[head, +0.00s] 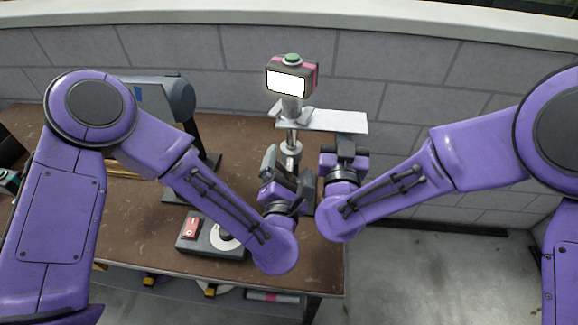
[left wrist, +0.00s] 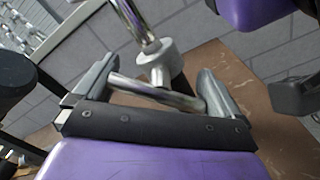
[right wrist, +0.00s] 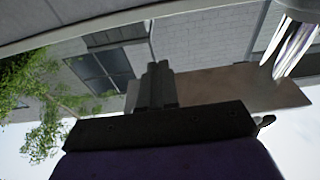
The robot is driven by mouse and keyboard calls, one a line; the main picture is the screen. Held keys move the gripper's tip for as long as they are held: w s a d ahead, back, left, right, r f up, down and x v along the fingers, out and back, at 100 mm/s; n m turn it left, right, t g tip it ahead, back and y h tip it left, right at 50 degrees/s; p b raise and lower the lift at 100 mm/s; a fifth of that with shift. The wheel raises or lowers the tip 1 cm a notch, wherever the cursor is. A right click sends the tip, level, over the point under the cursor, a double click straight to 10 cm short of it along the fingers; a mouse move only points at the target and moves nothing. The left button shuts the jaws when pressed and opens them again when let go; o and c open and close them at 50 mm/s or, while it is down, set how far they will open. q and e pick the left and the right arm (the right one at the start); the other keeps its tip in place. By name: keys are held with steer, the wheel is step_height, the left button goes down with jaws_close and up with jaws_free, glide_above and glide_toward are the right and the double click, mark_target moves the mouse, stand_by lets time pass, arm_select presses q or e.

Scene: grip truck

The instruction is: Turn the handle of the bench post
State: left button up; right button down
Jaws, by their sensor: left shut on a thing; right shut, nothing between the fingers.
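The bench post (head: 292,138) stands upright at the back right of the bench, a box with a lit white screen (head: 287,84) and green button on top. Its handle (left wrist: 150,92) is a shiny metal bar coming off a pale collar (left wrist: 156,56) low on the post. My left gripper (head: 277,165) is at the handle, its fingers set wide and shut on the bar, which runs slantwise between them. In the head view the gripper mostly hides the handle. My right gripper (head: 346,144) is shut and empty, right of the post; its closed fingers also show in the right wrist view (right wrist: 157,87).
A flat pale plate (head: 335,122) sticks out from the post, close by my right gripper. A dark box with a red switch and white disc (head: 213,236) sits at the bench's front. A grey machine (head: 177,100) stands left. A block wall (head: 230,50) is behind.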

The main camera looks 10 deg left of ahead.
arm_select(q)
steer(key=shift+m, duration=0.4)
steer(key=o, duration=0.6)
steer(key=shift+f, duration=0.1)
steer(key=s, duration=1.2)
